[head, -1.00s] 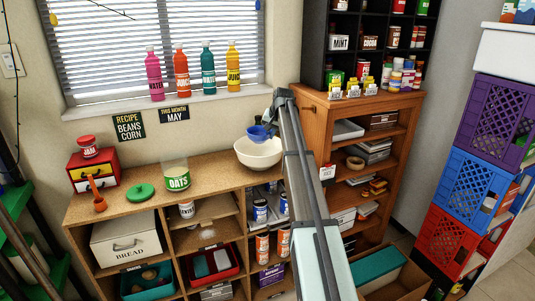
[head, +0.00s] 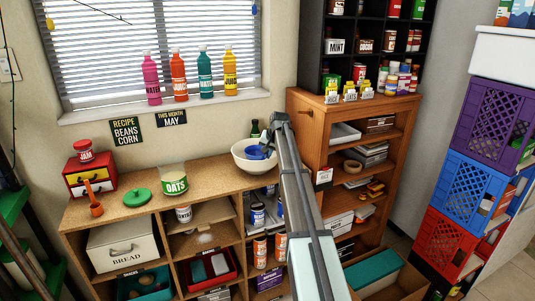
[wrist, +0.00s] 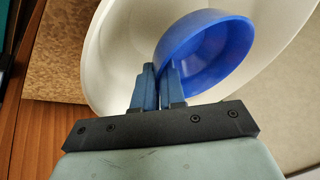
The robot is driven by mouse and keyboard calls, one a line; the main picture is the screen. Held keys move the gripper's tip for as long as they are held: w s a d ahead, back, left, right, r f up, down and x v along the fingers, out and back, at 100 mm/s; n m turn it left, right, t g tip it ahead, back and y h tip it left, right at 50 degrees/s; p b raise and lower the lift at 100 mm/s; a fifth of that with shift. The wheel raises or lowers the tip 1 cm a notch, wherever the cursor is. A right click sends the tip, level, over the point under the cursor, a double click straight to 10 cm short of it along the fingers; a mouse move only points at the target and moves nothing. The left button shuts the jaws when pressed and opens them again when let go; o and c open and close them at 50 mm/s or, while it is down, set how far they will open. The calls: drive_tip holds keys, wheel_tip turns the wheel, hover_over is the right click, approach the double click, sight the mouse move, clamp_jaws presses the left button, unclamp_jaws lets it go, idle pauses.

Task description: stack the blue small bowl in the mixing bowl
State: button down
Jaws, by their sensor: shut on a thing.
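The white mixing bowl (head: 247,165) stands on the cork-topped shelf's right end in the head view. It also fills much of the wrist view (wrist: 112,60). The blue small bowl (head: 257,152) is within the mixing bowl's outline, its lower part hidden behind the rim and my arm. In the wrist view the blue bowl (wrist: 205,52) is inside the white rim. My gripper (wrist: 160,75) is shut on the blue bowl's near rim. I cannot tell whether the blue bowl touches the mixing bowl's bottom.
A dark green bottle (head: 255,130) stands just behind the mixing bowl. The oats jar (head: 174,180) and green lid (head: 137,197) are to the left on the same top. The brown wooden cabinet (head: 305,121) rises close on the right.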

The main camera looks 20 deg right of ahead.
drive_tip(key=shift+f, duration=0.55)
drive_tip(key=c, duration=1.2)
unclamp_jaws()
drive_tip(key=shift+r, duration=0.1)
drive_tip(key=shift+r, duration=0.25)
drive_tip(key=v, duration=1.2)
drive_tip(key=shift+r, duration=0.3)
